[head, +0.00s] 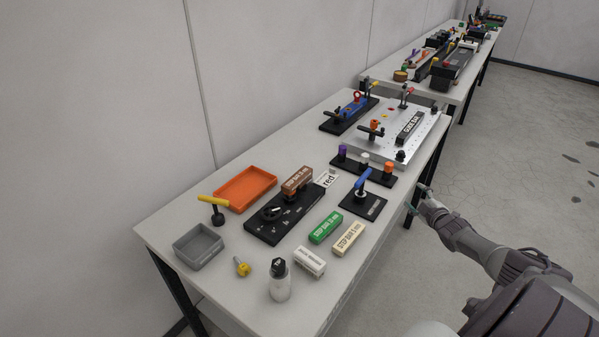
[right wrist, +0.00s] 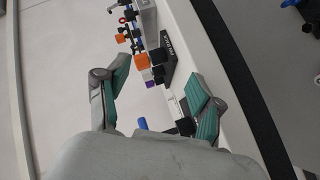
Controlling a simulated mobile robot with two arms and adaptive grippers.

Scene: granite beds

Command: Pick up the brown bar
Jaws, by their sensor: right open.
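The brown bar (head: 297,178) has pale lettering on its side. In the head view it is at the upper right end of a black panel with a dial (head: 270,226); I cannot tell exactly what bears it. My right gripper (head: 419,199) is beyond the right edge of the near table, well to the right of the bar, and holds nothing. Its two green-padded fingers are spread in the right wrist view (right wrist: 157,80). I cannot make out the brown bar in that view. My left gripper is not in view.
An orange tray (head: 232,204) lies left of the bar. A green bar (head: 325,228), a cream bar (head: 349,239) and a black base with a blue lever (head: 361,184) are to its right. A grey bin (head: 178,250) and bottle (head: 280,284) are nearer. Fixtures fill the table's far end.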

